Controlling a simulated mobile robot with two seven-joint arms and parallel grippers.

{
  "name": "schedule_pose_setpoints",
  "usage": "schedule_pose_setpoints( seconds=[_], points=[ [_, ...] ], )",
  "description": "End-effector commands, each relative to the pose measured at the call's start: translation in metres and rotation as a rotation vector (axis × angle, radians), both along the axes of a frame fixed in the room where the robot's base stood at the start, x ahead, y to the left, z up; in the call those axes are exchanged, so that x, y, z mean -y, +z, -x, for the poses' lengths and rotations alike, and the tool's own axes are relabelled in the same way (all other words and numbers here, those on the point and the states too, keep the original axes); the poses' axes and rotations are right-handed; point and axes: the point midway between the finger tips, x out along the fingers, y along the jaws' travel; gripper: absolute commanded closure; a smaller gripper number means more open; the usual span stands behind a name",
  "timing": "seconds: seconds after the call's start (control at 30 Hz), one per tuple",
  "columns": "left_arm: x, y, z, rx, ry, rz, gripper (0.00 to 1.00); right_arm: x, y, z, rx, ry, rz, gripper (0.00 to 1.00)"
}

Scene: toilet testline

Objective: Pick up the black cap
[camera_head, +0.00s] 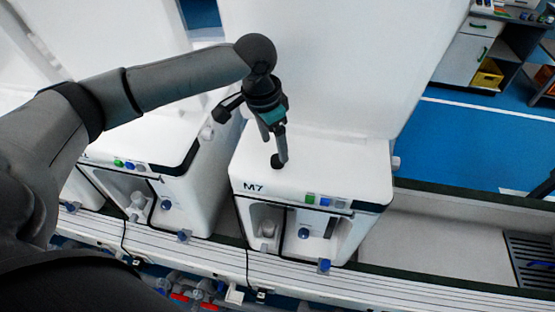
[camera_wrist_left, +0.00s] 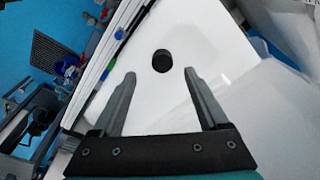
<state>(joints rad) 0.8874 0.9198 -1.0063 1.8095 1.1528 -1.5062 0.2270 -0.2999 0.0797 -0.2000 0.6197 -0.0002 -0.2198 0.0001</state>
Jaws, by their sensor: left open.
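The black cap (camera_wrist_left: 162,61) is a small dark round piece on the white top of the machine marked M7 (camera_head: 330,180). In the head view the cap (camera_head: 277,162) shows at the tip of my left gripper (camera_head: 274,145), which points down over it and partly hides it. In the left wrist view my left gripper (camera_wrist_left: 158,76) is open and empty. Its two fingers are spread to either side, with the cap just beyond the fingertips and roughly centred between them. My right gripper is not identifiable.
M7 has colored buttons (camera_head: 325,201) on its front edge. A raised white panel (camera_head: 320,70) stands behind the cap. A similar white machine (camera_head: 150,150) stands to the left. A grey cabinet (camera_head: 465,58) is at the far right, with blue floor (camera_head: 480,140) before it.

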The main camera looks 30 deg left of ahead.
Motion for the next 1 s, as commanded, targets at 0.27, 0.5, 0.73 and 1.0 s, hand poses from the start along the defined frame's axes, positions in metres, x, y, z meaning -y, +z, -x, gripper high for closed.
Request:
schedule_pose_setpoints(
  seconds=[0.27,0.5,0.73,1.0],
  points=[
    [0.001,-0.03,-0.006,-0.004,0.0,0.0,0.23,0.0,0.0,0.0,0.0,0.0,0.0,1.0],
    [0.002,-0.053,-0.01,0.002,-0.002,-0.001,0.23,0.0,-0.001,0.0,0.0,0.0,0.0,1.0],
    [0.002,-0.054,-0.01,0.002,-0.002,-0.001,0.24,0.0,-0.001,0.0,0.0,-0.001,0.0,1.0],
    [0.002,-0.053,-0.01,0.001,-0.001,-0.001,0.54,0.0,-0.001,0.0,0.0,-0.001,0.0,1.0]
  ],
)
